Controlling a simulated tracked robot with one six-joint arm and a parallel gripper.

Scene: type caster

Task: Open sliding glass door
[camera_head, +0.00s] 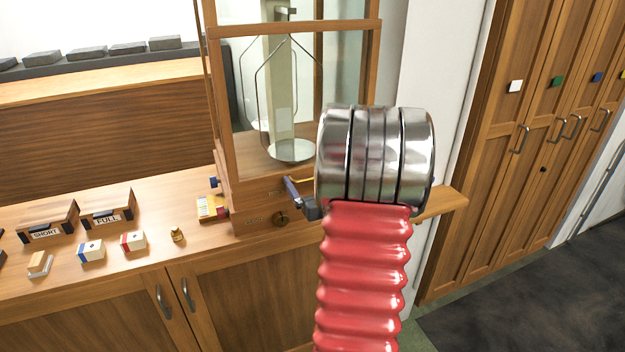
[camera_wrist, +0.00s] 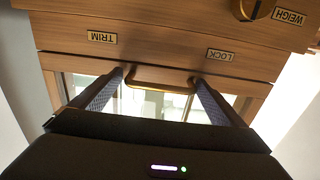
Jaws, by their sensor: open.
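A wood-framed glass case holding a balance stands on the counter. Its front glass door (camera_head: 272,95) has a wooden bottom rail and appears lowered, with the metal pan visible behind it. A brass bar handle (camera_wrist: 160,86) sits on the door's lower edge in the wrist view. My gripper (camera_wrist: 160,78) is open, its two dark ribbed fingers at either end of the handle; whether they touch it I cannot tell. In the head view my gripper (camera_head: 303,198) is in front of the case's lower right, partly hidden by my wrist.
TRIM (camera_wrist: 102,37) and LOCK (camera_wrist: 221,55) labels and a WEIGH knob (camera_wrist: 252,9) are on the case base. A brass weight (camera_head: 178,234), labelled boxes (camera_head: 108,208) and a yellow-red block (camera_head: 212,208) sit left on the counter. Tall cabinets (camera_head: 545,130) stand right.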

